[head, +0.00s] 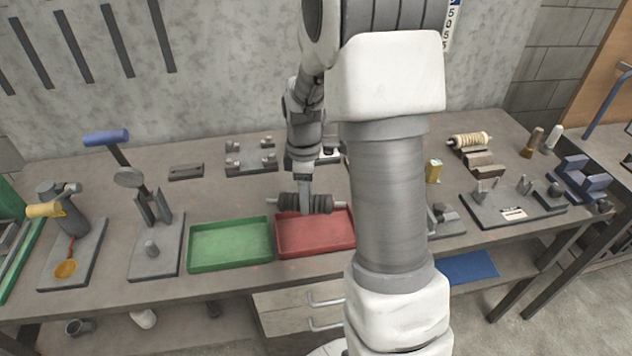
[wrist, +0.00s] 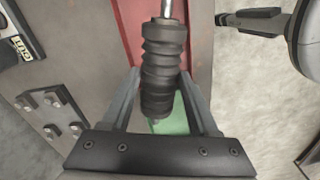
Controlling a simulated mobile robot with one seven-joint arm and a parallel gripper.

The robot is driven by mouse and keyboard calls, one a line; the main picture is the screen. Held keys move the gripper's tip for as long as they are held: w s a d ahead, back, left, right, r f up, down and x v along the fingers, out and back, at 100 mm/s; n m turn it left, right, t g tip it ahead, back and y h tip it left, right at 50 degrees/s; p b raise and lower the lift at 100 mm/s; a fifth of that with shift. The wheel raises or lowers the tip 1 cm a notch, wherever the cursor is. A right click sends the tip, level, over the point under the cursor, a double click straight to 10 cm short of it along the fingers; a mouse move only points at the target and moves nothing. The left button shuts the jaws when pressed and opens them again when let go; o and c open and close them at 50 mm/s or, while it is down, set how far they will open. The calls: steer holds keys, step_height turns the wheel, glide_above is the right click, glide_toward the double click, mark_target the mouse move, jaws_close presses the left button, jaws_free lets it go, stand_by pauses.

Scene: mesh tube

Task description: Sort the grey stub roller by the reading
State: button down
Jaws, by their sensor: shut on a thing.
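The grey stub roller (head: 288,202) is a dark ribbed cylinder with a thin metal shaft at its ends. My gripper (head: 306,207) is shut on it, holding it level at the back edge of the red tray (head: 318,252). In the wrist view the roller (wrist: 162,60) lies lengthwise between the two fingers of my gripper (wrist: 160,95), with the red tray (wrist: 128,30) and the green tray (wrist: 180,118) below. The green tray (head: 232,265) stands left of the red one. Both trays look empty where visible. I cannot make out any reading.
A blue-handled press (head: 148,205) stands left of the trays. A plate with short posts (head: 252,163) lies behind. On the right are a pale wound roller (head: 468,140) and a grey fixture (head: 512,205). My arm hides the bench's middle right.

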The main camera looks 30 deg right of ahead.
steer(key=d+n, duration=0.1)
steer(key=d+r+n, duration=0.1)
steer(key=shift+s+d+n+p, duration=0.1)
steer(key=shift+s+n+p, duration=0.05)
steer(key=shift+n+p, duration=0.15)
steer(key=shift+d, duration=0.15)
steer(key=shift+f+b, duration=2.9)
steer(key=shift+f, duration=1.1)
steer(key=shift+f+b, duration=1.05)
steer(key=shift+f, duration=0.35)
steer(key=shift+c, duration=0.3)
jaws_free()
step_height(320, 180, up, 17)
steer(key=p, duration=0.2)
glide_above(316, 194)
steer(key=shift+r, duration=0.1)
step_height(316, 194, up, 7)
steer(key=p, duration=0.5)
steer(key=shift+r+p, duration=0.15)
steer(key=shift+p, duration=0.2)
